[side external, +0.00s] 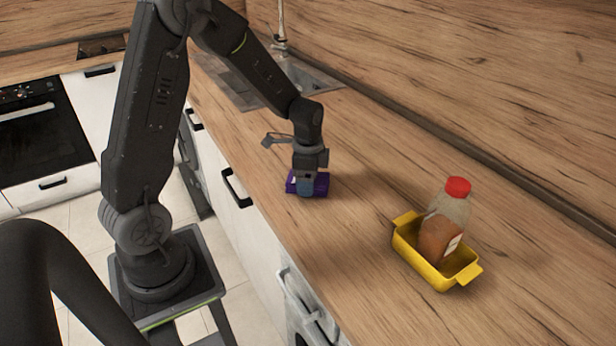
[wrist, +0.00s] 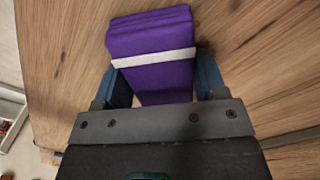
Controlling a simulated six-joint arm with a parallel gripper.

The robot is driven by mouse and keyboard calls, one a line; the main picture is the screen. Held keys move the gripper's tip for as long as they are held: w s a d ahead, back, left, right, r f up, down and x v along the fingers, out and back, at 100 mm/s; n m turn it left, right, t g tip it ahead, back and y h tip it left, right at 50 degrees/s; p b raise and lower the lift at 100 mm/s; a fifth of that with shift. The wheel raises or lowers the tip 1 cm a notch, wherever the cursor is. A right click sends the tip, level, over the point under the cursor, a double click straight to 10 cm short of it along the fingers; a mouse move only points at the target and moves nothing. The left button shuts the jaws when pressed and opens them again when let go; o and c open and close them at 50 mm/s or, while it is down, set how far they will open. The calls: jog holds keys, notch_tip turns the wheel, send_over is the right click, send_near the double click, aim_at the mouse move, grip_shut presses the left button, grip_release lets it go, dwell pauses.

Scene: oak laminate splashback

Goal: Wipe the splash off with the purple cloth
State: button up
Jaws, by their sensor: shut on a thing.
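The purple cloth (wrist: 152,70) is a folded pad with a white band across it. My gripper (wrist: 160,84) is shut on it, with a blue finger on each side in the wrist view. In the side external view, my gripper (side external: 306,185) points down and the cloth (side external: 321,184) is at the wooden counter (side external: 365,170), near its front edge. I cannot tell whether the cloth touches the counter or is just above it. No splash shows in either view; the cloth and gripper may hide it.
A yellow dish (side external: 436,276) with side handles stands on the counter at the right, holding a red-capped bottle (side external: 447,225) with brown contents. A sink (side external: 300,78) lies behind my arm. The counter between cloth and dish is clear. The wooden splashback (side external: 480,80) runs along the back.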

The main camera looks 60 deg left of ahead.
jog(key=shift+w+a+r, duration=0.1)
jog(key=shift+w+a, duration=1)
jog(key=shift+a, duration=0.3)
jog(key=shift+w+a, duration=0.6)
jog(key=shift+a, duration=0.05)
jog(key=shift+s+d+f, duration=0.25)
jog(key=shift+s+d, duration=0.45)
jog(key=shift+d, duration=0.1)
jog(key=shift+s+d+r, duration=0.1)
jog(key=shift+s+d, duration=0.55)
jog(key=shift+d, duration=0.05)
jog(key=shift+d, duration=0.1)
jog(key=shift+s+d+r, duration=0.15)
jog(key=shift+s+d, duration=0.35)
jog(key=shift+d, duration=0.05)
jog(key=shift+w+a, duration=0.7)
jog(key=shift+a, duration=0.1)
jog(key=shift+w+a+f, duration=0.25)
jog(key=shift+w+a, duration=0.3)
jog(key=shift+a, duration=0.15)
